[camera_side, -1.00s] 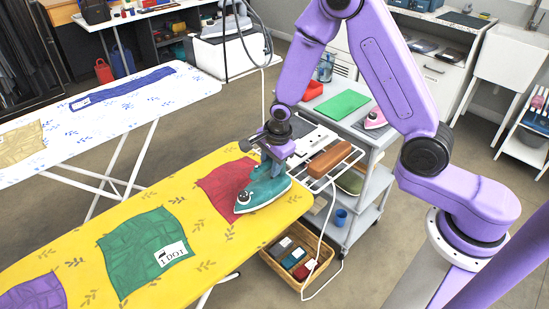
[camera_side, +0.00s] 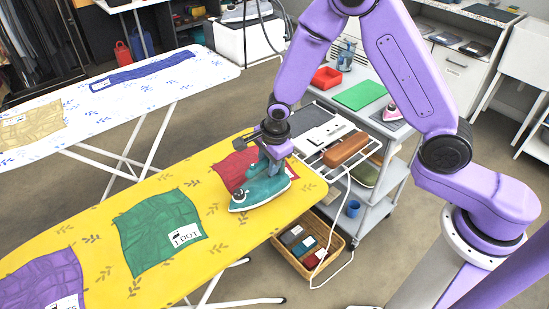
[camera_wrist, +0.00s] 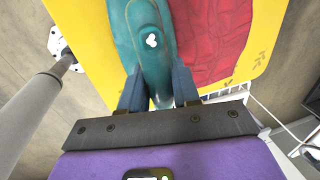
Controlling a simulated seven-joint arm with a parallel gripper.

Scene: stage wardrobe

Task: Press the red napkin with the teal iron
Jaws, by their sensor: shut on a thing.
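The red napkin (camera_side: 232,168) lies on the yellow ironing board (camera_side: 235,235), near its right end, and looks creased. The teal iron (camera_side: 262,191) is level at the napkin's front side, its nose pointing left over yellow cover. It hides part of the napkin; I cannot tell how much lies under it, or whether the soleplate touches. My gripper (camera_side: 272,156) is shut on the iron's handle from above. In the wrist view, the iron (camera_wrist: 140,50) is between my fingers (camera_wrist: 159,88), with the red napkin (camera_wrist: 208,40) to its right and yellow cover to its left.
A green napkin (camera_side: 160,230) and a purple one (camera_side: 45,280) lie further left on the board. A wire rack (camera_side: 315,150) with a brown block adjoins its right end. A white cord hangs past a basket (camera_side: 308,245). A grey trolley stands behind.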

